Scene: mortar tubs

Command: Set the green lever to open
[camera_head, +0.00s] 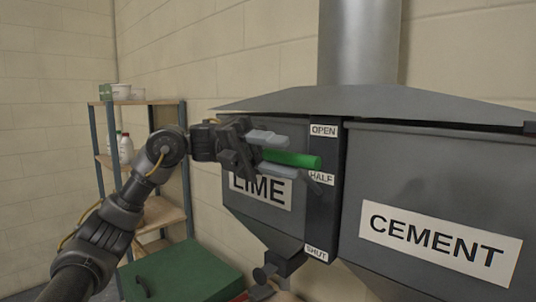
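The green lever (300,159) lies roughly level in front of the dark scale plate (322,215) on the lime hopper. Its right end shows between the OPEN label (323,131) and the HALF label (321,178), closer to HALF. The SHUT label (316,253) is at the plate's bottom. My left gripper (277,153) comes in from the left, its fingers apart, one above and one below the lever. A small gap shows under the upper finger; whether the lower finger touches the lever is unclear. The lever's left part is hidden. My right gripper is not in view.
The grey lime hopper (235,205) and cement hopper (440,170) hang side by side under a sloping grey cover (400,103). A shelf (160,215) with tubs and bottles stands at the left. A green box (190,275) sits below my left arm.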

